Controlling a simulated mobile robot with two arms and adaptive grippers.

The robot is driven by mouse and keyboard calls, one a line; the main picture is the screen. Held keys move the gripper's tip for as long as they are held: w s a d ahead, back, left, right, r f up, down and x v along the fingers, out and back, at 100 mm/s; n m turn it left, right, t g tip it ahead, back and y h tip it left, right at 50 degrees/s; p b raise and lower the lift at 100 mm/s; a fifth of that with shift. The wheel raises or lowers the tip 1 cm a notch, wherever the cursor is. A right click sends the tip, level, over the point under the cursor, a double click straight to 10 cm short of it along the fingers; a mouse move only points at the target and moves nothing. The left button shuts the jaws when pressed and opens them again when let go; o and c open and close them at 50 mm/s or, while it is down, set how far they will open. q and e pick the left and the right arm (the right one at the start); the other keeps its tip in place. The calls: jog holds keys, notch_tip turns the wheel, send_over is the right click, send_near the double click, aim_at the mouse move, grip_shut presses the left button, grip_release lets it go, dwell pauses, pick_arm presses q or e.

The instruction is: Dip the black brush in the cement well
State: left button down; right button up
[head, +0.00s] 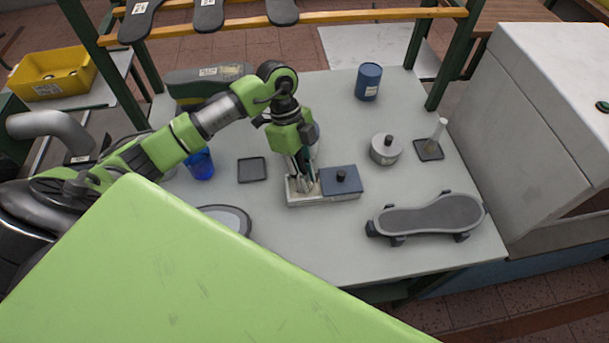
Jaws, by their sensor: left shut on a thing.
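The cement well (322,199) is a low pale box near the middle of the table. A blue-grey lid with a dark knob (341,180) covers its right part, and its left part is open. My left gripper (301,165) points down over the open left part. It is shut on a slim dark thing that looks like the black brush; the fingers hide most of it. Its lower end is at the well's opening, and I cannot tell how deep it reaches. My right gripper is out of view.
A small black tray (252,170) and a blue cup (200,164) stand left of the well.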

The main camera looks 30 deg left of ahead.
aim_at(305, 171)
pick_arm(q)
jog(key=shift+s, duration=0.1)
notch_tip(305, 171, up, 7)
jog(key=p, duration=0.6)
jog(key=shift+p, duration=0.4)
dwell(0.3)
dwell(0.4)
